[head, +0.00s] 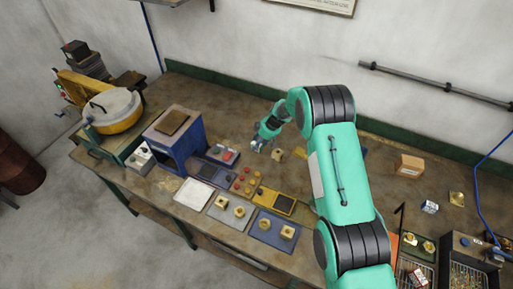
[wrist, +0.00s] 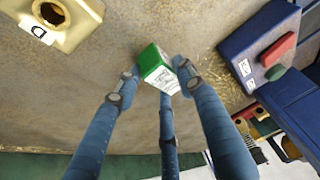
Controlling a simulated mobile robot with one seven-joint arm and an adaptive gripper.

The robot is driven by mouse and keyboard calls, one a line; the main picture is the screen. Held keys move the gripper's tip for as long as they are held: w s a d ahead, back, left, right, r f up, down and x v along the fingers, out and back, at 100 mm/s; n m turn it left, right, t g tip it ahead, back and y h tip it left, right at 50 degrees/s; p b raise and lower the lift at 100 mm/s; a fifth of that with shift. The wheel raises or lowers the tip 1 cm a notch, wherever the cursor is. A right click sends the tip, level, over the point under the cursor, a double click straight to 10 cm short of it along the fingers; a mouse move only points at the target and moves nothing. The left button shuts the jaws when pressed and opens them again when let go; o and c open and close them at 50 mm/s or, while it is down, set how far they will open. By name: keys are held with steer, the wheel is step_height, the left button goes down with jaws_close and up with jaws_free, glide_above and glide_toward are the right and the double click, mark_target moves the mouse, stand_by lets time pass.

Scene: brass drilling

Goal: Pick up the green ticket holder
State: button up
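The green ticket holder (wrist: 151,60), a small block with a green top and a white printed side, stands on the worktop in the wrist view. My three-fingered gripper (wrist: 160,74) has its fingertips spread around the holder's near end. One fingertip is close to its left side and one close to its right. I cannot tell whether any finger touches it. In the head view my gripper (head: 262,141) is low over the back middle of the bench, and the holder cannot be made out there.
A brass block marked D (wrist: 65,20) lies at upper left in the wrist view. A blue box with red and green buttons (wrist: 238,60) stands to the right. The bench (head: 345,220) has trays and brass parts along its front and a carton (head: 409,166) at right.

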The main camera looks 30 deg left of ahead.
steer(key=c, duration=0.5)
steer(key=shift+r, duration=0.1)
step_height(320, 180, up, 10)
steer(key=b, duration=0.1)
stand_by(0.5)
stand_by(0.5)
